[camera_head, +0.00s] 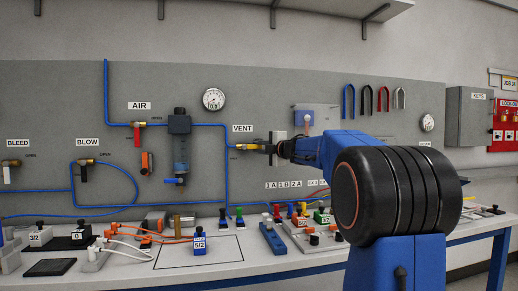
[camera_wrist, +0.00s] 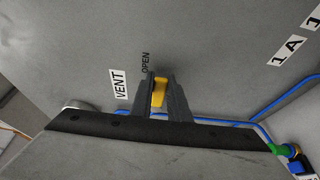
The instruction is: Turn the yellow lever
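The yellow lever (camera_wrist: 159,91) belongs to the brass valve (camera_head: 246,147) under the VENT label on the grey wall panel. In the wrist view the lever lies between the two dark fingers of my gripper (camera_wrist: 160,93), which sit close on either side and look shut on it. In the head view my gripper (camera_head: 276,148) reaches the valve from the right. The fingers and wrist cover part of the lever there, so its exact angle is hard to tell. The small OPEN label (camera_wrist: 145,62) is just beyond the fingertips.
Blue air hoses (camera_head: 226,185) run along the panel near the valve. A filter unit (camera_head: 180,150) and the AIR valve's red lever (camera_head: 137,137) are to the left. Below, the bench (camera_head: 190,276) carries several switches, connectors and cables.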

